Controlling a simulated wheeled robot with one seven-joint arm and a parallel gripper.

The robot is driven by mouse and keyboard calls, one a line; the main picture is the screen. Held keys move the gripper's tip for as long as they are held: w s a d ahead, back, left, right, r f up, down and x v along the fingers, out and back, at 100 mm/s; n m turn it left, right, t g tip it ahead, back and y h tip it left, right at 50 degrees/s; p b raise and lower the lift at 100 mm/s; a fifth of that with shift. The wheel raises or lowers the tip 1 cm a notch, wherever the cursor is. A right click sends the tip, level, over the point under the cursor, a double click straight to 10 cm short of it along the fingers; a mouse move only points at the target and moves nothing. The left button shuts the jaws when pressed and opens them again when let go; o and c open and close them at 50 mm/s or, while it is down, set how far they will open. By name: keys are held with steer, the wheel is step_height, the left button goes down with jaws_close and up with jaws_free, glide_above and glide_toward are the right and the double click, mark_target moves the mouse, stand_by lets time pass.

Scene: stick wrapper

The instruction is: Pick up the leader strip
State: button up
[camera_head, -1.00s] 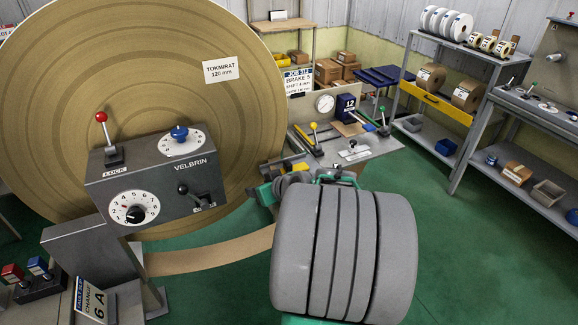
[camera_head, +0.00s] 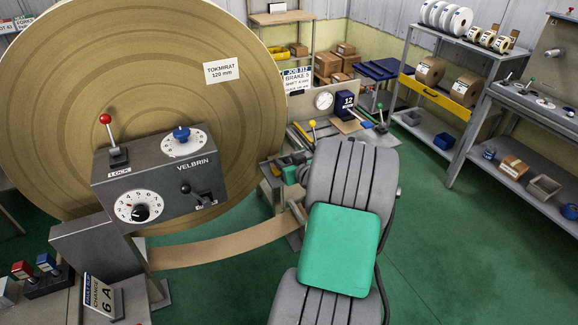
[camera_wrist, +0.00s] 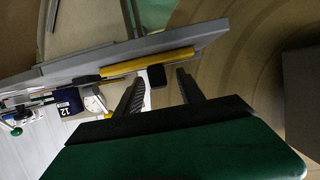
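A wide brown paper strip (camera_head: 225,248) curves from below the large brown roll (camera_head: 130,120) to the right, past the control box. Its right end is near a metal part beside my arm; I cannot tell whether this is the leader strip. My grey arm with its green cover blocks the head view there, and my gripper is hidden in that view. In the wrist view my gripper (camera_wrist: 159,74) has two dark fingers standing apart, with no strip seen between them. A bench edge with a yellow bar (camera_wrist: 148,62) and a black knob lies beyond the fingers.
The control box (camera_head: 165,178) with levers and dials stands left of my arm. The bench behind my arm carries a blue block marked 12 (camera_head: 345,106), levers and a gauge. Shelves (camera_head: 440,92) stand at the right. Green floor is free at lower right.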

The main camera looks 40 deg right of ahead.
jaws_close()
stand_by(0.3)
stand_by(0.4)
